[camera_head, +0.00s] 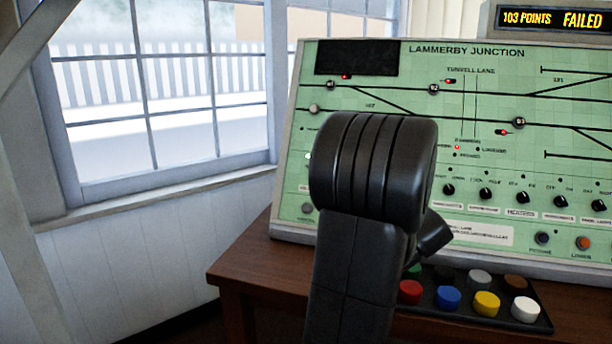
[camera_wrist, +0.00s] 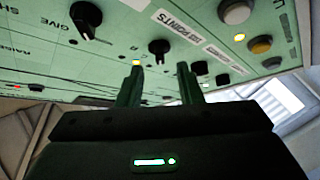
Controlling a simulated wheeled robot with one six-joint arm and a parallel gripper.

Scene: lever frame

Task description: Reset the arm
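My arm (camera_head: 360,250) is black and stands raised in the middle of the head view, bent at a thick ribbed joint. It covers part of the panel and desk. My gripper (camera_wrist: 160,72) shows in the wrist view with its two green fingers apart and nothing visible between them. Its fingertips point at the green control panel (camera_wrist: 110,30). A black knob (camera_wrist: 159,46) appears just beyond the gap between the fingers. Whether the fingers touch the panel I cannot tell. In the head view my gripper cannot be made out behind the arm.
The upright "Lammerby Junction" panel (camera_head: 470,70) has several knobs and lamps. A tray (camera_head: 535,318) of coloured buttons lies on the wooden desk (camera_head: 245,272) before it. A display (camera_head: 553,18) reads "103 POINTS FAILED". A window (camera_head: 160,90) is at left, with clear floor space below.

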